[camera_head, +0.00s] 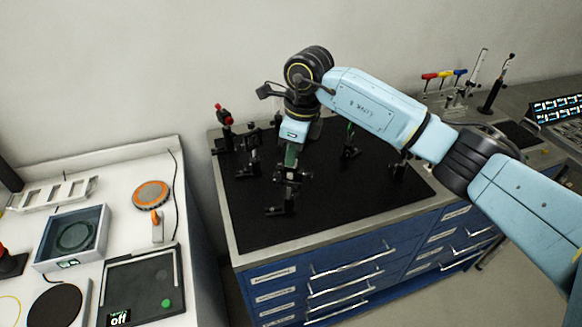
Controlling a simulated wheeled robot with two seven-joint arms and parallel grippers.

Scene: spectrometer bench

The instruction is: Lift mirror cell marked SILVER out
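Several small dark optical mounts stand on the black breadboard (335,212) of the blue bench. No SILVER marking can be read at this size, so I cannot tell which mount holds that mirror cell. My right gripper (291,160) points down over a black mount (287,181) near the middle left of the breadboard. Its fingers are small and dark against the mount, so I cannot tell whether they are open, shut or touching it. My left gripper is not in view.
Dark mounts (248,160) stand left of the gripper, and a red-topped one (225,121) is at the back left. The front right of the breadboard is bare. A white table (118,228) at left holds a grey open box (97,242) and an orange disc (151,194).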

